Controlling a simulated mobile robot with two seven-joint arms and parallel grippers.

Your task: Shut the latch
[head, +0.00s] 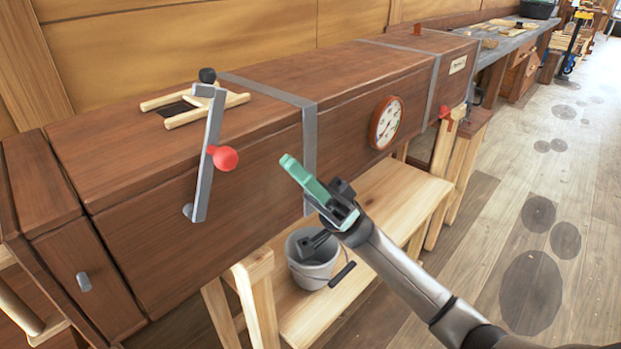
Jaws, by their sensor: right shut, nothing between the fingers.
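A flat grey metal lever (206,160) with a red ball knob (225,158) stands nearly upright on the front side of the long brown wooden box (270,150), near its left end. It looks like the latch, but I cannot tell for certain. Its lower end meets the box side and its upper end rises past the top edge, near a black knob (208,75). My right gripper (293,168), with green fingers, is shut and empty. In the picture it is to the right of the red knob, apart from it. My left gripper is out of view.
A round dial gauge (387,123) is on the box side. A grey bucket (314,262) stands below on a wooden bench (372,225). A small grey peg (83,282) sits on the box's left end. A workbench (500,45) stands at the back; the floor at right is open.

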